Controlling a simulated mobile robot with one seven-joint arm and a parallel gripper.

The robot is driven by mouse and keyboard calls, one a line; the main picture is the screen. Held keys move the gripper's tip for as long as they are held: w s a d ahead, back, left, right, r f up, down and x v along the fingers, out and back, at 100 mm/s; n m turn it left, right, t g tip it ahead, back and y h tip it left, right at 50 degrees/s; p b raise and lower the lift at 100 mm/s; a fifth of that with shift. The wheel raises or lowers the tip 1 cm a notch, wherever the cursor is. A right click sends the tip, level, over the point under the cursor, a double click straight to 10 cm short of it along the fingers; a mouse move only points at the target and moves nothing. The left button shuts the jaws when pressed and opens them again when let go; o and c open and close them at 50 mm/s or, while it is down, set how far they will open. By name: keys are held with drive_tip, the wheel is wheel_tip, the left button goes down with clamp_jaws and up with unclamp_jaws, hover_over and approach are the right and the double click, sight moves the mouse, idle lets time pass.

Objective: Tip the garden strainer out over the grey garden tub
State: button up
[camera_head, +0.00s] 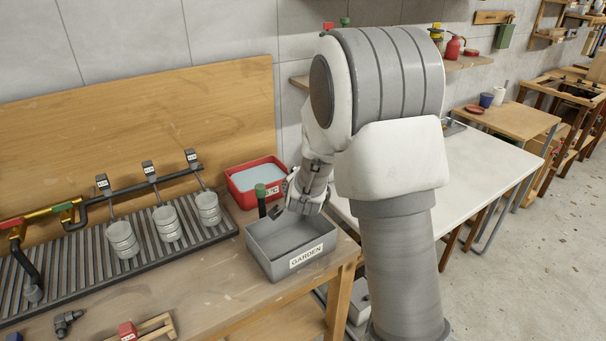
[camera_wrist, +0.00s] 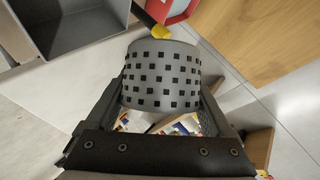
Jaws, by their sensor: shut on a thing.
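The garden strainer (camera_wrist: 162,78) is a grey cylinder with rows of square dark holes, in the middle of the wrist view. My gripper (camera_wrist: 163,92) is shut on it, one finger on each side. The strainer's open end and any contents are hidden. The grey garden tub (camera_head: 291,247), labelled GARDEN, stands at the front right of the wooden bench in the head view. Its inside looks bare where it shows. My gripper (camera_head: 306,200) is over the tub's back right side there; I cannot make out the strainer. The tub (camera_wrist: 92,47) lies upper left of the strainer in the wrist view.
A red tub (camera_head: 233,187) with pale blue contents stands behind the grey tub. A green-topped dark post (camera_head: 261,201) is at the tub's back left. A ribbed rack with several hanging grey cups (camera_head: 165,224) is to the left. A white table (camera_head: 480,165) is right.

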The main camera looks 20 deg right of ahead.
drive_tip(key=shift+w+a+r+n+g+h+p, duration=0.15)
drive_tip(key=shift+r+n+g+h+p, duration=0.3)
drive_tip(key=shift+p, duration=1.8)
drive_tip(key=shift+a+r+n+g+h+p, duration=0.2)
drive_tip(key=shift+n+h+p, duration=0.45)
drive_tip(key=shift+p, duration=1.6)
drive_tip(key=n+h+p, duration=0.1)
drive_tip(key=p, duration=0.3)
drive_tip(key=n+g+p, duration=0.1)
drive_tip(key=p, duration=0.3)
drive_tip(key=shift+w+a+r+h, duration=0.2)
drive_tip(key=shift+a+r+h, duration=0.1)
drive_tip(key=shift+a+h, duration=0.1)
drive_tip(key=shift+w+a+n+h+p, duration=0.1)
drive_tip(key=shift+a+n+h+p, duration=0.1)
drive_tip(key=shift+n+h+p, duration=0.35)
drive_tip(key=shift+f, duration=0.2)
drive_tip(key=shift+r+g, duration=0.1)
drive_tip(key=shift+g, duration=0.15)
